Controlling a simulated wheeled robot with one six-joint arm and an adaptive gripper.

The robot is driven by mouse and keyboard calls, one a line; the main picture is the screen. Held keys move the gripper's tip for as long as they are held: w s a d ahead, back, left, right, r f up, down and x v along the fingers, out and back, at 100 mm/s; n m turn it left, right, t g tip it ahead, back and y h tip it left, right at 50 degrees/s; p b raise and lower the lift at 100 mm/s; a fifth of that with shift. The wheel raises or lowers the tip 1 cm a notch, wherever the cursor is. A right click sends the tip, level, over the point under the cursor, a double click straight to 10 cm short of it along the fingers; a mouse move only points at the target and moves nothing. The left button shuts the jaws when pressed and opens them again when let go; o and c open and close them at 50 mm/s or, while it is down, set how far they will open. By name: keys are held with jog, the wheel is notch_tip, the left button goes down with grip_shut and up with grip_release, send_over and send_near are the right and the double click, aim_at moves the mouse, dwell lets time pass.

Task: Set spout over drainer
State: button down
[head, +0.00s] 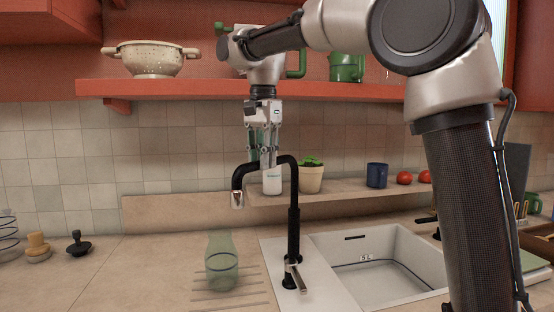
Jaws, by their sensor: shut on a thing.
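The black tap (294,225) stands upright on the white strip beside the sink. Its arched spout (238,180) reaches left and ends in a downward metal tip (237,201). The tip hangs above the left counter, on the side of the grooved drainer (256,291). My gripper (265,163) comes down from above and is shut on the top bar of the spout. The fingertips overlap a white bottle behind, so their exact contact is hard to see.
A clear green glass vessel (221,264) stands on the drainer grooves below the spout. The sink basin (385,280) is right of the tap. A white bottle (272,182), potted plant (311,177) and blue mug (376,175) stand on the ledge behind. A red shelf (200,87) runs above.

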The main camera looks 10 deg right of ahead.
jog(key=shift+w+a+r+m, duration=0.1)
jog(key=shift+w+a+m, duration=0.35)
jog(key=shift+w+m, duration=0.35)
jog(key=shift+w+a+f+m, duration=0.1)
jog(key=shift+w+a+m, duration=0.3)
jog(key=shift+w+m, duration=0.3)
jog(key=shift+w+a+r+m, duration=0.1)
jog(key=shift+w+a+m, duration=0.35)
jog(key=shift+w+m, duration=0.35)
jog(key=shift+w, duration=0.1)
jog(key=c, duration=1.3)
grip_release()
notch_tip(320, 180, up, 12)
